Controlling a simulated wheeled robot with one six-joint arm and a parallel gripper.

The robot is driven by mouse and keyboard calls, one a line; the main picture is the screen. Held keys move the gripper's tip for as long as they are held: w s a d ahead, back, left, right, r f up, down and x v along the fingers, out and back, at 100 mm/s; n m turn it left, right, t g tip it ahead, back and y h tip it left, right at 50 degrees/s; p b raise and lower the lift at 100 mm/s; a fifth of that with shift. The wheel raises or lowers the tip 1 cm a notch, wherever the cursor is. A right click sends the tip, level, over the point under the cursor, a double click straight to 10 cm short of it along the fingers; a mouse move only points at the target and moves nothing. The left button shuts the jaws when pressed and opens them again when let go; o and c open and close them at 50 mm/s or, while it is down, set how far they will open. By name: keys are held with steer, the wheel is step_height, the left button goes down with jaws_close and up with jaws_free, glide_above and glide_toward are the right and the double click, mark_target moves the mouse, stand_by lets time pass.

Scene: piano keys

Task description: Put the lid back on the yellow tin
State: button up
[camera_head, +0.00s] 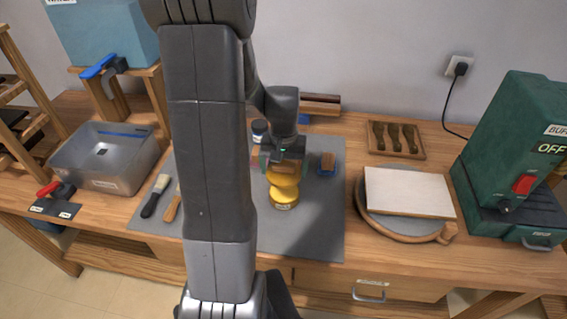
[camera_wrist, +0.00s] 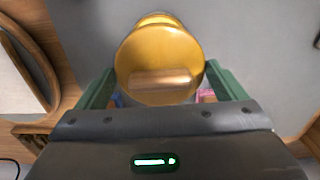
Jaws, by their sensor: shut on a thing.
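The yellow tin (camera_head: 285,199) stands upright on the grey mat. A yellow lid (camera_wrist: 160,52) with a brown bar-shaped handle (camera_wrist: 160,80) fills the middle of the wrist view, and its lower part shows over the tin in the head view (camera_head: 284,180). My gripper (camera_head: 284,166) is shut on the lid, with its green fingers on either side. The lid sits above the tin's top. I cannot tell if they touch. A bit of yellow tin shows behind the lid in the wrist view (camera_wrist: 158,19).
A small blue-and-brown block (camera_head: 328,163) lies right of the tin. A dark-capped jar (camera_head: 259,131) is behind to the left. Brushes (camera_head: 155,195) lie on the left of the mat (camera_head: 312,235). A round board (camera_head: 405,230) with a white slab is at right.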

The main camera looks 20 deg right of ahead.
mark_target(284, 191)
steer(key=shift+s+d+f, duration=0.1)
steer(key=shift+f, duration=0.15)
steer(key=shift+f+b, duration=2.45)
steer(key=shift+f, duration=0.5)
steer(key=shift+f+b, duration=0.15)
steer(key=shift+b, duration=0.15)
steer(key=o, duration=0.7)
steer(key=shift+r+p, duration=2.7)
steer(key=shift+r, duration=0.85)
